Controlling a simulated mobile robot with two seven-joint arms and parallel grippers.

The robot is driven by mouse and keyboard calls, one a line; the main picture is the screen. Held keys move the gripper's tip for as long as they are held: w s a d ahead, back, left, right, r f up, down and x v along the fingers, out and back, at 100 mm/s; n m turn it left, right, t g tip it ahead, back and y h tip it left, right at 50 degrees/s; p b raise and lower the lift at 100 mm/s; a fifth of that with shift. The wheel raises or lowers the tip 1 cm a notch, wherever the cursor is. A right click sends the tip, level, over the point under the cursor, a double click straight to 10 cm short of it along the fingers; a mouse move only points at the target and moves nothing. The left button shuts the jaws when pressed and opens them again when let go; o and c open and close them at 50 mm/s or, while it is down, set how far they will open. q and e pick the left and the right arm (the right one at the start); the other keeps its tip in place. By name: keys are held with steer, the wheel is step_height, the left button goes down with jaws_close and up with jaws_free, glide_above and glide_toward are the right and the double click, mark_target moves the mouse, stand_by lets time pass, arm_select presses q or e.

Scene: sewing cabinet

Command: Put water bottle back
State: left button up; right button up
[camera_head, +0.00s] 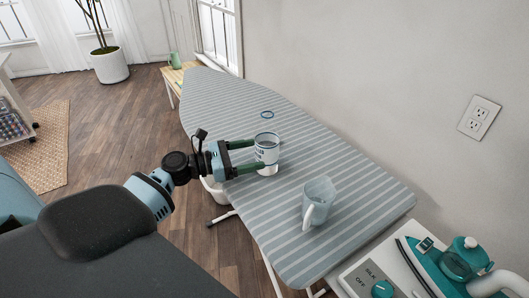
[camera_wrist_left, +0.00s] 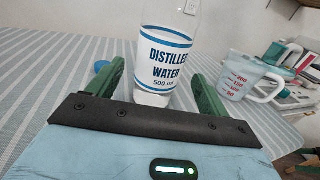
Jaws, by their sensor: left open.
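The water bottle (camera_head: 266,149) is a clear bottle with a white label and blue bands, upright on the striped ironing board (camera_head: 335,160). In the left wrist view the bottle (camera_wrist_left: 165,62) reads "DISTILLED WATER 500 ml"; its top is cut off by the frame. My left gripper (camera_head: 255,156) is open, its green fingers reaching to either side of the bottle at low height. In the left wrist view the bottle stands between the fingers (camera_wrist_left: 158,76), with a visible gap on the right. My right gripper is not in view.
A clear measuring jug (camera_head: 317,201) stands on the board, nearer the front. A teal iron (camera_head: 450,265) rests on a white stand at bottom right. A green mug (camera_head: 175,60) sits on a wooden stool (camera_head: 185,68) at the back.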

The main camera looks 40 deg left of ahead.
arm_select(q)
steer(key=v, duration=0.6)
steer(key=shift+s+a+b, duration=0.25)
steer(key=shift+s+b, duration=0.05)
steer(key=shift+s, duration=0.05)
